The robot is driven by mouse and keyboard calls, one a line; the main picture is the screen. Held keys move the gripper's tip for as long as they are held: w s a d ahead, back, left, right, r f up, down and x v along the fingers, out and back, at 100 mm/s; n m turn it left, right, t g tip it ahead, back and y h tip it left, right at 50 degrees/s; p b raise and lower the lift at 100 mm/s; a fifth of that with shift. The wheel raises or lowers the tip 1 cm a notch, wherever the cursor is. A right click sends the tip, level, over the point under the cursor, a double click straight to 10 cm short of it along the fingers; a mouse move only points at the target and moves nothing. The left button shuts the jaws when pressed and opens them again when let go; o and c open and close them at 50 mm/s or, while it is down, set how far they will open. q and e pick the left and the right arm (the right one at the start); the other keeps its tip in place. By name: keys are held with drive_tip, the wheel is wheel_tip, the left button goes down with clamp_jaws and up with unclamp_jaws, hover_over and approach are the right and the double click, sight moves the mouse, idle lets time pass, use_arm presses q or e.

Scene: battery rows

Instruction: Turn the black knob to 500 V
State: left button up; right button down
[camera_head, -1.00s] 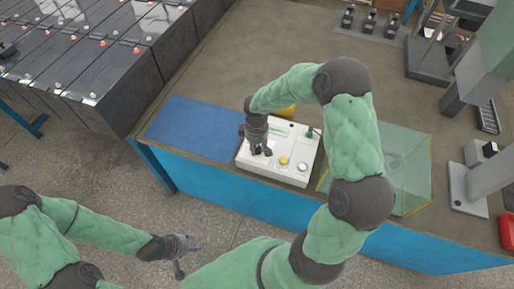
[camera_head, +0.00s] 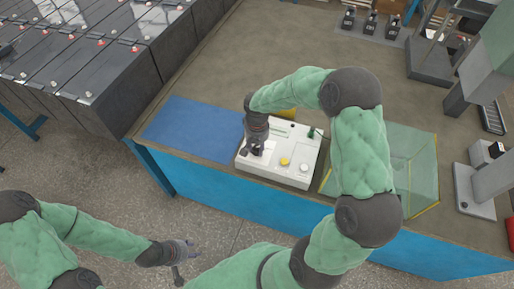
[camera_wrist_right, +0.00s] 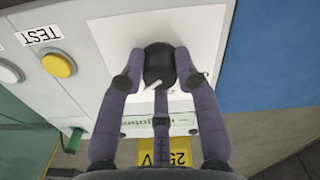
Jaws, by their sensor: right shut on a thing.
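The white tester box (camera_head: 291,174) stands on the bench near its front edge. The black knob (camera_wrist_right: 158,66) shows in the right wrist view, on a white panel plate, with a light pointer mark at its lower edge. My right gripper (camera_wrist_right: 158,62) is shut on the knob, a finger on each side of it. In the head view my right gripper (camera_head: 256,148) covers the knob on the left part of the box. A yellow label (camera_wrist_right: 165,158) reading "25" and "V" is partly hidden by the gripper. My left gripper (camera_head: 190,250) hangs empty over the floor, its fingers apart.
A yellow button (camera_wrist_right: 58,64) and a white button (camera_wrist_right: 10,72) sit beside the knob, near a "TEST" label. A blue mat (camera_head: 190,128) lies left of the box. A clear green-tinted case (camera_head: 412,165) stands to the right. Black batteries (camera_head: 115,80) fill the upper left.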

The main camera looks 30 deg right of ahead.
sight(257, 147)
drive_tip(key=shift+w+m, duration=0.2)
drive_tip(key=shift+m, duration=0.4)
drive_tip(key=c, duration=0.9)
unclamp_jaws()
drive_tip(key=shift+r, duration=0.15)
wheel_tip(257, 147, up, 12)
